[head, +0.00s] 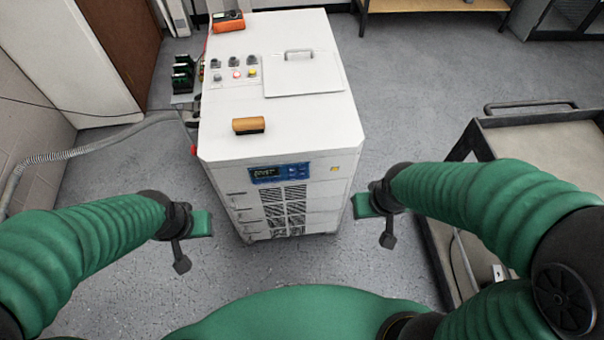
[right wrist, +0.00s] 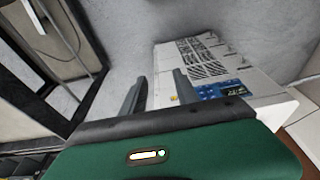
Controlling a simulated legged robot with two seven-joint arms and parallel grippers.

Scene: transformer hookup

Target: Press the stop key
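A white cabinet (head: 285,110) stands in the middle of the head view. Its front carries a blue panel (head: 279,173) with a small dark display and tiny keys. I cannot read the key labels. The blue panel also shows in the right wrist view (right wrist: 222,89). On the cabinet's top are a red button (head: 237,75), a yellow button (head: 252,73) and several dark knobs. My left gripper (head: 181,260) is left of the cabinet front, apart from it; its fingers are unclear. My right gripper (right wrist: 160,92) has its fingers spread and empty, right of the cabinet front.
An orange-brown block (head: 248,126) and an orange meter (head: 228,22) lie on the cabinet top, near a handled lid (head: 300,72). A grey cart (head: 540,145) stands at the right. A grey hose (head: 90,145) runs at the left. The floor before the cabinet is clear.

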